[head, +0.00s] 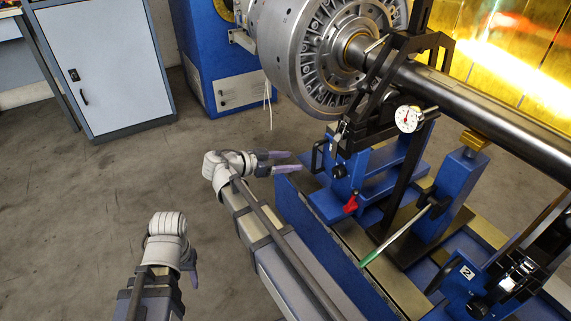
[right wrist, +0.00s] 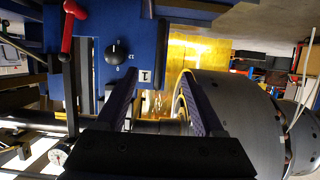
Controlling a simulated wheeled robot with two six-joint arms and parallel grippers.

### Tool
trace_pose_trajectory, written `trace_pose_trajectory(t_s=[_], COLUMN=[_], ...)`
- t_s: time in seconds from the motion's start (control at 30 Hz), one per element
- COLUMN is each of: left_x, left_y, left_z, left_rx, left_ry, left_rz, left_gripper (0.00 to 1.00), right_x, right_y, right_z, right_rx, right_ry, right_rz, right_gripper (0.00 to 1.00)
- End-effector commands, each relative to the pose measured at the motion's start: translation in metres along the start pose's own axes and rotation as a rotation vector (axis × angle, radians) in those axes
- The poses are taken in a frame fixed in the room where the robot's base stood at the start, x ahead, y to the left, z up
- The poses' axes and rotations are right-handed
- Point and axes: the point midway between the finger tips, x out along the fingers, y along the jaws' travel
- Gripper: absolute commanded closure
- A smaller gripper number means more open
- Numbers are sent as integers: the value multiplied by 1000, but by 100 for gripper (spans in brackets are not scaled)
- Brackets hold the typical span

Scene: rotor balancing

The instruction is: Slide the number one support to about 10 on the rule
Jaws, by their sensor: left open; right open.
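The number one support (head: 352,178) is a blue block under the shaft, with a black knob, a black handle (head: 319,156) and a red lever (head: 351,205). Its "1" label (right wrist: 145,76) and knob (right wrist: 115,54) show in the right wrist view. My right gripper (head: 288,162) is open and empty, just left of the handle, its fingers pointing at the support with a small gap. Its two fingers (right wrist: 160,98) frame the right wrist view. My left gripper (head: 192,278) is open and empty over the floor, far from the support. I cannot read the rule's marks.
A big grey rotor (head: 300,50) on a dark shaft (head: 480,105) stands above. A dial gauge (head: 409,119) sits by the shaft. The number two support (head: 468,285) is at the lower right. The floor at left is clear.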

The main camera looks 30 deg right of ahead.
Motion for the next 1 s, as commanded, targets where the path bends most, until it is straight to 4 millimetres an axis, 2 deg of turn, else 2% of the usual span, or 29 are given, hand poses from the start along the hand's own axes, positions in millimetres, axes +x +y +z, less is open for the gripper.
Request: trace_pose_trajectory(t_s=[0.6, 0.8, 1.0], left_x=[30, 34, 36], left_y=[3, 3, 4], left_z=[-2, -2, -2], left_rx=[0, 0, 0], left_ry=[1, 1, 1], left_rz=[0, 0, 0], left_gripper=[50, 50, 50], right_x=[83, 98, 103], right_y=[1, 0, 0], right_z=[2, 2, 1], right_rx=[0, -1, -2], right_ry=[-1, -1, -1], right_rz=[3, 2, 1], right_gripper=[30, 30, 30])
